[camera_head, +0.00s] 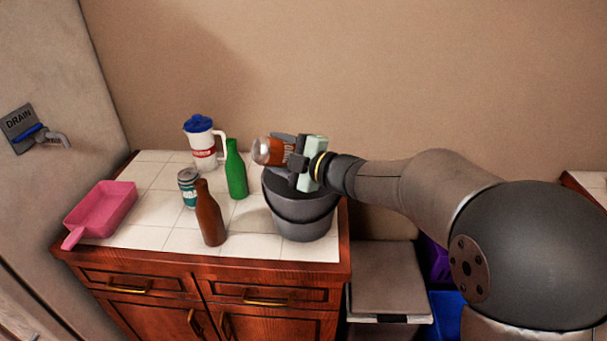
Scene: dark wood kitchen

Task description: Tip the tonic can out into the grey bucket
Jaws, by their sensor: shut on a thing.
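My gripper (292,158) is shut on an orange-brown can (272,151) above the bucket. The can lies roughly on its side, with its silver end pointing left. Its label is too small to read, so I cannot tell if it is the tonic can. The grey bucket (301,219) stands upright on the right part of the tiled counter. My gripper and the can cover part of its opening, and its inside looks dark. No liquid shows leaving the can. A second can, teal and silver (188,186), stands on the counter among the bottles.
A brown bottle (209,214) and a green bottle (236,171) stand left of the bucket. A white jug with a blue lid (201,144) is behind them. A pink dustpan (101,211) lies at the left. The counter (150,237) has free room at its front left.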

